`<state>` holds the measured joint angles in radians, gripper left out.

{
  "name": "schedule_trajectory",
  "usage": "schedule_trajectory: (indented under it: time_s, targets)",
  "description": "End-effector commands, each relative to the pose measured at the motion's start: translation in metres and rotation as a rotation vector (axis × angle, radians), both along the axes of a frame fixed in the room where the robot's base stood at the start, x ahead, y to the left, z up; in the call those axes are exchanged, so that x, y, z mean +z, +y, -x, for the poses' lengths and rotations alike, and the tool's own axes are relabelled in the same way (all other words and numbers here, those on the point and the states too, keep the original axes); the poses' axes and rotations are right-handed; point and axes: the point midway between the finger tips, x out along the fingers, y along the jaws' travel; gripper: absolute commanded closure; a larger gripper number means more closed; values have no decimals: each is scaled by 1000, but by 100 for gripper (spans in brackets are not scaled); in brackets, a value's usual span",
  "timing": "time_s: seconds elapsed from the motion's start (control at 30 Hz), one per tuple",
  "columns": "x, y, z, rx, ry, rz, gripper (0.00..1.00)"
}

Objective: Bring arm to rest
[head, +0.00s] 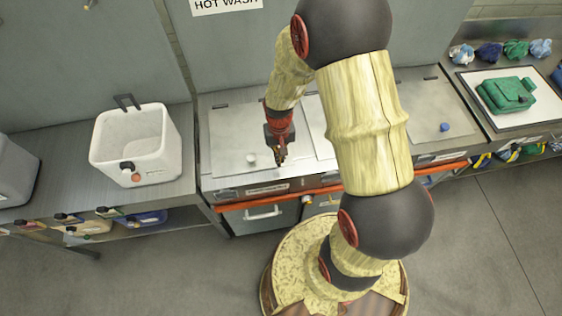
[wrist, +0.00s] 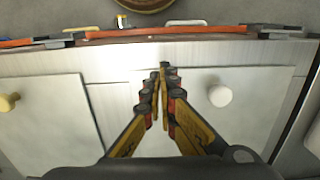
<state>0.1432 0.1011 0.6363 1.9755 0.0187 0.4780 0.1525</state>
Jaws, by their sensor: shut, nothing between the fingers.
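My gripper (head: 281,160) hangs at the end of my arm, pointing down over the front part of the steel counter (head: 222,120) in the head view. In the wrist view my gripper (wrist: 160,72) has its yellow and dark fingers together at the tips with nothing between them. A small white knob (head: 251,158) stands on the counter's lid just left of the gripper in the head view. In the wrist view a pale knob (wrist: 220,96) shows right of the fingers, apart from them.
A white bin (head: 135,145) stands on the left counter. An orange rail (head: 330,188) runs along the counter's front edge. A green bag (head: 506,94) lies on a white board at the right, with several crumpled cloths behind it. A blue knob (head: 444,127) is on the right lid.

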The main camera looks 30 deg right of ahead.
Motion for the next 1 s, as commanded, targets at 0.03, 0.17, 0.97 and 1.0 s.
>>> schedule_trajectory:
  time_s: [0.03,0.17,0.97,1.0]
  targets:
    - [14,0,-2,0,-8,2,100]
    - [42,0,-2,0,-8,2,100]
    - [85,2,14,33,38,-8,100]
    - [85,3,23,44,58,-12,100]
